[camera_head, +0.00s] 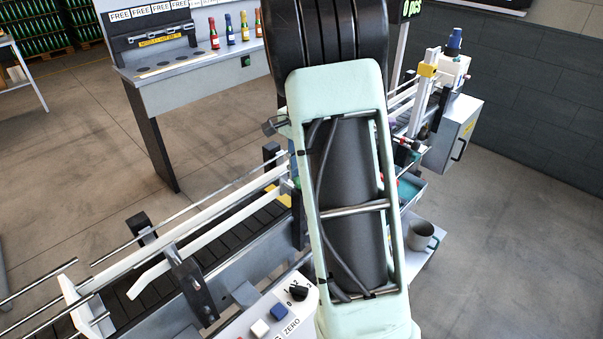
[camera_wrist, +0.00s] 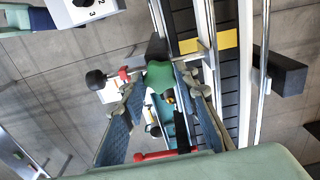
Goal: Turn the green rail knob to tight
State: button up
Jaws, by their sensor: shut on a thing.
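The green rail knob (camera_wrist: 159,76) is in the upper middle of the wrist view, beside the conveyor's guide rail. My gripper (camera_wrist: 163,86) has one fingertip on each side of the knob and is shut on it. Part of the knob is hidden by the fingers, and I cannot read which way it is turned. In the head view my own arm covers the gripper and most of the knob's surroundings.
The conveyor (camera_head: 240,237) with pale guide rails (camera_head: 190,226) runs beside my arm. A control box (camera_head: 262,322) with buttons stands in front. A grey mug (camera_head: 420,236) sits at right. A bench (camera_head: 190,85) with small bottles stands behind.

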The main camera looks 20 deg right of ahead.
jog(key=shift+r, duration=0.1)
dwell(0.4)
jog(key=o, duration=1.1)
jog(key=shift+o, duration=0.2)
notch_tip(320, 180, up, 12)
